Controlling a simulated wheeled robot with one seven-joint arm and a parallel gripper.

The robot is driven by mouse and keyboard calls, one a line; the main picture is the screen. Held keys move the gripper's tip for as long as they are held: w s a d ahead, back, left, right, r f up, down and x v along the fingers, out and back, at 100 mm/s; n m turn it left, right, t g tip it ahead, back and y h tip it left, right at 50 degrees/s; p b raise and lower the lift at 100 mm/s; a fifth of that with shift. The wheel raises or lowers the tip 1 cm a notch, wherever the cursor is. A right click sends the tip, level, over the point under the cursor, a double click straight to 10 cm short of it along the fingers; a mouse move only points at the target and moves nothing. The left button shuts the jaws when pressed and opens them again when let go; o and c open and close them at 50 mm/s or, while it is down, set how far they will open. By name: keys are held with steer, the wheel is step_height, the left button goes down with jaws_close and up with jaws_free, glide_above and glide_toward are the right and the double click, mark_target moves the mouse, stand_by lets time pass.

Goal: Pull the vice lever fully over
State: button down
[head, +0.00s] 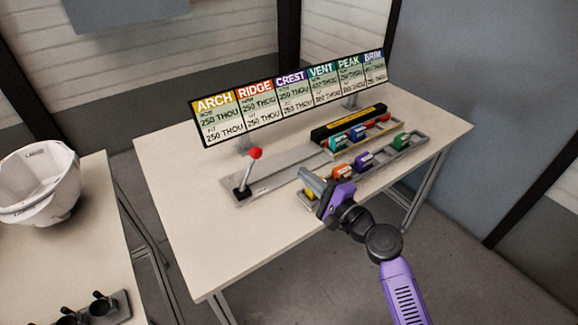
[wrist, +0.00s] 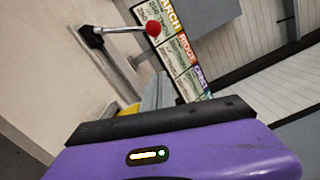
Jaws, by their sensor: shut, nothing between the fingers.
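The vice lever (head: 247,175) is a thin metal rod with a red ball knob. It stands near upright, tilted slightly right, from a black slot on a grey base plate (head: 232,193) at the table's left part. In the wrist view the lever (wrist: 128,32) lies near the top, its red knob (wrist: 153,28) beside the sign. My gripper (head: 307,176) is shut and empty, above the front of the table, right of the lever and apart from it. In the wrist view my gripper's purple body fills the bottom; its fingertips are largely hidden behind the black edge.
A sign board (head: 290,97) with coloured headings stands behind the lever. Trays with several coloured blocks (head: 363,160) and a black-yellow bar (head: 348,123) lie right of it. A white helmet shell (head: 40,185) sits on another table at left. The table's front left (head: 190,235) is clear.

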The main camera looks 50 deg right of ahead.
mark_target(250, 169)
steer(key=w+a+r+p, duration=0.1)
steer(key=w+p, duration=0.2)
steer(key=w, duration=0.7)
steer(key=shift+w+a+r, duration=0.15)
steer(key=shift+w, duration=0.2)
steer(key=shift+a+r+p, duration=0.1)
steer(key=shift+r+p, duration=0.05)
steer(key=shift+p, duration=0.2)
